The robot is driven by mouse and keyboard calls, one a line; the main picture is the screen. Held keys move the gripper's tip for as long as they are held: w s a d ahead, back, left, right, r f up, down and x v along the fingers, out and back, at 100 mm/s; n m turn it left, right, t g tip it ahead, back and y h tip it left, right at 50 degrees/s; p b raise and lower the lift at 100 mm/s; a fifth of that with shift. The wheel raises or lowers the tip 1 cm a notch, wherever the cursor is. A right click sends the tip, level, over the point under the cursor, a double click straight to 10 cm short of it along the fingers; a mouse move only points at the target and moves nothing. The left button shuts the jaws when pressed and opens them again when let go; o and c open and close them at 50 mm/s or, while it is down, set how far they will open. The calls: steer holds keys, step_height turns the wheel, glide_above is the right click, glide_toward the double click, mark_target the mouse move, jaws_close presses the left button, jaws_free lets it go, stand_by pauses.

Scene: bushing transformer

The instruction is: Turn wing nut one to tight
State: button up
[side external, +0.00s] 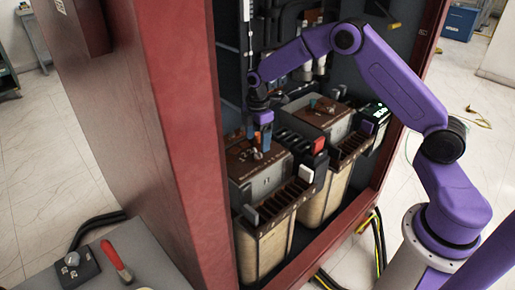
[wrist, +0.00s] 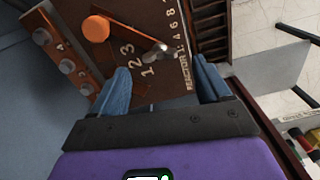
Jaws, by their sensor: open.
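My gripper (wrist: 161,68) is open, its two blue fingers spread over the brown top panel (wrist: 210,18). A small silver wing nut (wrist: 160,52) sits beside the printed "1" on the panel, in the gap between the fingertips and slightly beyond them. I cannot tell whether either finger touches it. In the side view my gripper (side external: 264,139) points down just above the brown top of the left transformer (side external: 265,185).
An orange round knob (wrist: 96,28) stands left of the wing nut. A bar with several bolts (wrist: 67,66) lies further left. The red cabinet wall (side external: 185,130) flanks the left transformer. A red-handled tool (side external: 117,260) lies on the grey table.

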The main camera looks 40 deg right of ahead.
mark_target(258, 154)
steer(key=shift+f, duration=2.25)
steer(key=c, duration=1)
